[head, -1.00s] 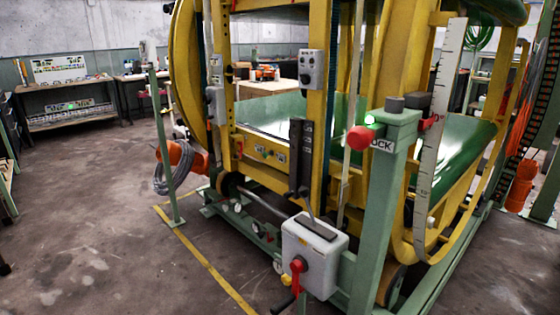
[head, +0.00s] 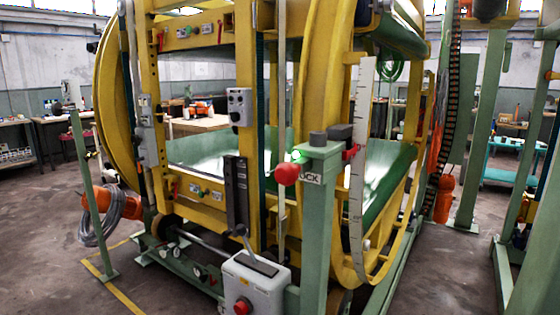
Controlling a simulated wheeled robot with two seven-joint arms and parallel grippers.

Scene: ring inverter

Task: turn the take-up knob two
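The yellow ring machine (head: 313,130) stands in the middle of the head view. I cannot tell which part is take-up knob two. A red ball knob (head: 286,174) sits on the green post (head: 318,225) beside a green light (head: 298,156). A grey control box (head: 240,107) with small dark knobs is on a yellow upright. A grey-white box (head: 262,282) low in front has a lever on top and a red switch (head: 242,306) at the bottom edge of the view. Small round white-faced parts (head: 177,252) line the green base. Neither of my grippers is in view.
A green post (head: 92,200) on a foot and a coiled grey cable (head: 100,215) stand at the left. A white ruler plate (head: 358,165) hangs right of the green post. Green frames (head: 485,130) stand at the right. Floor is open at the lower left and lower right.

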